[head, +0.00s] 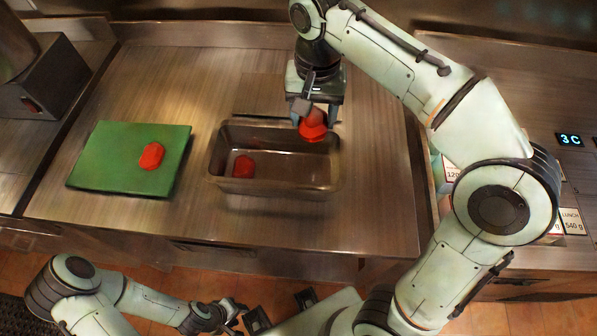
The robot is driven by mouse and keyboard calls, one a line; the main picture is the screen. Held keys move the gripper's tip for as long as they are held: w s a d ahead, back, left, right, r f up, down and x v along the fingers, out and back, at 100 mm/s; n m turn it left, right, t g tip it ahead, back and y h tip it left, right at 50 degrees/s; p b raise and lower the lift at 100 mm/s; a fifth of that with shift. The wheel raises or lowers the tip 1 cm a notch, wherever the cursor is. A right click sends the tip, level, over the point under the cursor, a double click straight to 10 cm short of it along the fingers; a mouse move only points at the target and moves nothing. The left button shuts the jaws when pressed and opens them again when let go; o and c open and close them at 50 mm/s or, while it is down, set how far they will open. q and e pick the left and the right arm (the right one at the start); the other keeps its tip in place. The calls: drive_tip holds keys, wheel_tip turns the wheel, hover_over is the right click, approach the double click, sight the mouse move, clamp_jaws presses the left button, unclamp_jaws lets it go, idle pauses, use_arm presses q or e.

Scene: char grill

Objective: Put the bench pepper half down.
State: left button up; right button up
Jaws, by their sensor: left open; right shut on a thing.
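A red pepper half (313,127) is held in my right gripper (311,112), which is shut on it. The gripper points down over the right part of a steel pan (284,187), near the pan's back edge. Another red pepper half (244,166) lies in the left part of the pan. A third red pepper half (152,155) lies on a green cutting board (108,162) to the left. My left gripper (247,318) is open and empty, low at the front, short of the counter. The held pepper's upper part is hidden by the gripper.
The steel counter (370,215) is bare around the pan and between pan and board. A display reading 3 C (570,140) and labelled bins, one marked LUNCH 540 g (571,222), are at the right, partly behind my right arm. A dark metal box (45,80) stands at the back left.

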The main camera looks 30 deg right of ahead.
drive_tip(key=shift+s+d+f, duration=0.15)
drive_tip(key=shift+s+d, duration=0.15)
drive_tip(key=shift+d, duration=0.1)
drive_tip(key=b, duration=0.3)
hover_over(313, 176)
wheel_tip(313, 176, down, 15)
drive_tip(key=shift+r, duration=0.1)
use_arm(q)
drive_tip(key=shift+s+d+f+b, duration=0.15)
drive_tip(key=shift+s+f, duration=0.3)
drive_tip(key=shift+f, duration=0.3)
drive_tip(key=shift+s+d+f+b, duration=0.15)
drive_tip(key=shift+s+f, duration=0.25)
drive_tip(key=shift+f, duration=0.4)
drive_tip(key=shift+s+d+f+b, duration=0.15)
drive_tip(key=shift+s+f, duration=0.3)
drive_tip(key=shift+f, duration=0.3)
use_arm(e)
drive_tip(key=shift+f, duration=2.45)
drive_tip(key=shift+f, duration=0.2)
drive_tip(key=o, duration=0.8)
drive_tip(key=shift+c, duration=0.2)
use_arm(q)
drive_tip(key=shift+f, duration=0.1)
